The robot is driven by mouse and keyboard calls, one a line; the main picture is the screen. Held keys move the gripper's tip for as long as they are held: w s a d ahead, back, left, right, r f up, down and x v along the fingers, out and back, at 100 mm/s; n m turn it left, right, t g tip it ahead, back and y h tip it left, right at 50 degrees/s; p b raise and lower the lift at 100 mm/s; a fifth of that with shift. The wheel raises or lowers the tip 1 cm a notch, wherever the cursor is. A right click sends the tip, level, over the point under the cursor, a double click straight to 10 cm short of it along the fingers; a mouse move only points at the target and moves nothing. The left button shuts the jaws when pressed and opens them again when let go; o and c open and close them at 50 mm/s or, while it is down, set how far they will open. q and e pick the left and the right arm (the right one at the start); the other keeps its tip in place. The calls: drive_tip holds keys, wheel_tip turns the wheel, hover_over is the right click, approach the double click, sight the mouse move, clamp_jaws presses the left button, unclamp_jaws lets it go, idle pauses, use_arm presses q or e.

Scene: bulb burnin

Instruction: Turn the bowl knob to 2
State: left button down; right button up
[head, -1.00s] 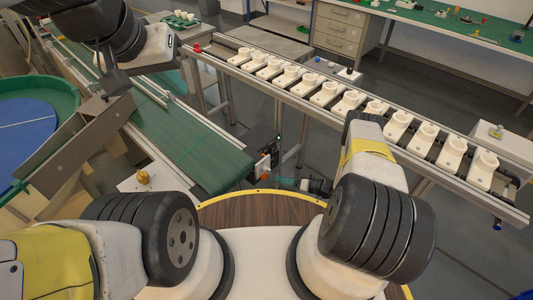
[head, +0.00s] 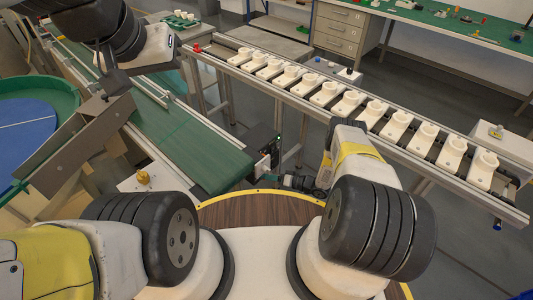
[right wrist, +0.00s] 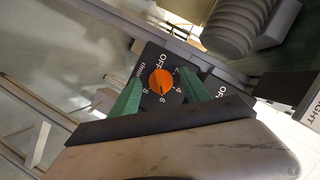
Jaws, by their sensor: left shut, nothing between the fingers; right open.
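In the head view my right gripper (head: 268,179) is small, low by the control box (head: 264,152) at the conveyor's end. My left gripper (head: 113,84) is shut and empty, above the grey chute at the left.
A green conveyor (head: 190,145) runs beside the control box. A rail (head: 300,97) carries several white sockets. A round blue bowl with a green rim (head: 66,103) stands at far left.

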clamp_jaws()
drive_tip(key=shift+n+h, duration=0.3)
drive_tip(key=shift+n, duration=0.1)
idle(0.5)
drive_tip(key=n+t+h, duration=0.2)
drive_tip(key=n, duration=0.2)
drive_tip(key=n+t+h, duration=0.2)
drive_tip(key=n, duration=0.3)
drive_tip(key=n+t+h, duration=0.2)
drive_tip(key=n+t, duration=0.1)
drive_tip(key=n, duration=0.2)
drive_tip(key=shift+s+a, duration=0.35)
idle(0.4)
drive_tip(key=shift+n, duration=0.3)
unclamp_jaws()
